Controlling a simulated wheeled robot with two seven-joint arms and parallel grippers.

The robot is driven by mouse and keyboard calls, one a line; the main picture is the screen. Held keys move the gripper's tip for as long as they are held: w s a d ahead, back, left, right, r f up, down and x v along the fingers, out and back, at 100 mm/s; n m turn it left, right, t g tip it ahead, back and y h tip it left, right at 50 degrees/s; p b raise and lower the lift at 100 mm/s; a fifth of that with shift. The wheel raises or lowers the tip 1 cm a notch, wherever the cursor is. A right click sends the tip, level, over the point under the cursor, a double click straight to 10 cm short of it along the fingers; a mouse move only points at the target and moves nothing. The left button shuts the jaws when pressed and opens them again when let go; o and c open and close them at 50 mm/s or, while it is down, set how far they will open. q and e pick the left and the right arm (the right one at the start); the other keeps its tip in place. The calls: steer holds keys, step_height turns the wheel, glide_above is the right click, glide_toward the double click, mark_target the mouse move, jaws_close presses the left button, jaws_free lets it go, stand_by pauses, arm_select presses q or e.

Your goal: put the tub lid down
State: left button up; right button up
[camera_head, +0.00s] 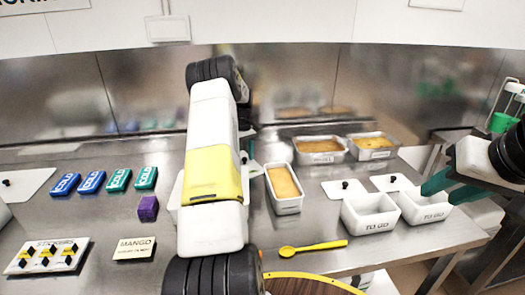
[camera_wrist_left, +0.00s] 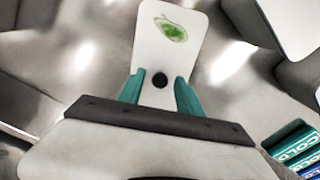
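A white tub lid (camera_wrist_left: 172,32) with a green fruit picture and a black knob (camera_wrist_left: 159,80) lies before my left gripper (camera_wrist_left: 160,76) in the left wrist view. The two teal fingers stand on either side of the knob, with white lid showing between. In the head view my arm hides this gripper; a white edge, probably the lid's, shows left of the arm. Whether the lid rests flat on the counter is hard to tell. My right gripper (camera_head: 450,188) is open and empty beside the right white TO GO tub (camera_head: 427,208).
Another TO GO tub (camera_head: 369,214), two small lids behind it, a narrow filled pan (camera_head: 285,188) and a yellow spoon (camera_head: 313,248) are right of my left arm. Blue and green COLD packs (camera_head: 92,181), a purple block (camera_head: 148,208) and a MANGO card (camera_head: 134,249) are left.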

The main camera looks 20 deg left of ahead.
mark_target(245, 158)
arm_select(q)
step_height(245, 158, up, 12)
steer(key=s+d+r+m+t, duration=0.15)
steer(key=s+d+r, duration=0.25)
steer(key=d+r, duration=0.45)
steer(key=s+d+r+m+t, duration=0.2)
steer(key=s+d+r+m, duration=0.3)
steer(key=s+d+r, duration=0.45)
steer(key=s+d+f+m+t+h, duration=0.1)
steer(key=s+d, duration=0.4)
steer(key=s, duration=0.6)
steer(key=s+d+f+m+t+h, duration=0.1)
steer(key=s+d+m, duration=0.3)
steer(key=s, duration=0.7)
steer(key=shift+d+f+t, duration=0.35)
steer(key=shift+f, duration=0.15)
